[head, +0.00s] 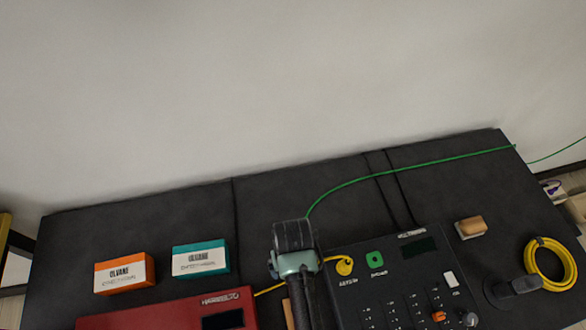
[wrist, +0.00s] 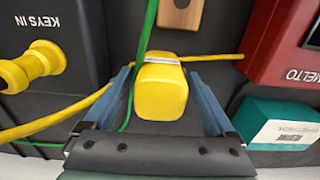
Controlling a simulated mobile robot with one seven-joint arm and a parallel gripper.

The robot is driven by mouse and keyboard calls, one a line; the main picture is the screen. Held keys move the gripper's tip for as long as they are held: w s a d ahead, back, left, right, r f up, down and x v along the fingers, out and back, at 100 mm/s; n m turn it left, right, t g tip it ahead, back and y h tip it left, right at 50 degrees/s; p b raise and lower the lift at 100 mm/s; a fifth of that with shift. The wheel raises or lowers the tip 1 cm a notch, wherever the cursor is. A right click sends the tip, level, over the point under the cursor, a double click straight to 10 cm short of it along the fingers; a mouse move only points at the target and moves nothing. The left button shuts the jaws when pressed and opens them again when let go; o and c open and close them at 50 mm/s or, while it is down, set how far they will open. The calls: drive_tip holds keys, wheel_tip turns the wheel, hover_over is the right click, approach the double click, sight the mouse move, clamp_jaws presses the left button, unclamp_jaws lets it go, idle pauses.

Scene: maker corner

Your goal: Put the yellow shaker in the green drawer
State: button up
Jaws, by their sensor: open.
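The yellow shaker (wrist: 161,90), a rounded yellow body with a pale grey band near its far end, lies between the two blue fingers of my gripper (wrist: 160,78) in the wrist view. The fingers are open, one on each side, and gaps seem to show beside the shaker. In the head view my gripper (head: 296,262) is over the table, left of the dark console, and the shaker is hidden there. I see no green drawer in either view.
A green cable (wrist: 141,75) and a yellow cable (wrist: 72,117) run close to the shaker. The dark console (head: 350,290) is on one side, the red device (head: 150,318) on the other. Orange (head: 125,275) and teal (head: 201,259) boxes stand left. The table's back is mostly clear.

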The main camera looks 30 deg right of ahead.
wheel_tip(320, 180, up, 12)
drive_tip(key=shift+r+p, duration=0.2)
drive_tip(key=shift+p, duration=0.45)
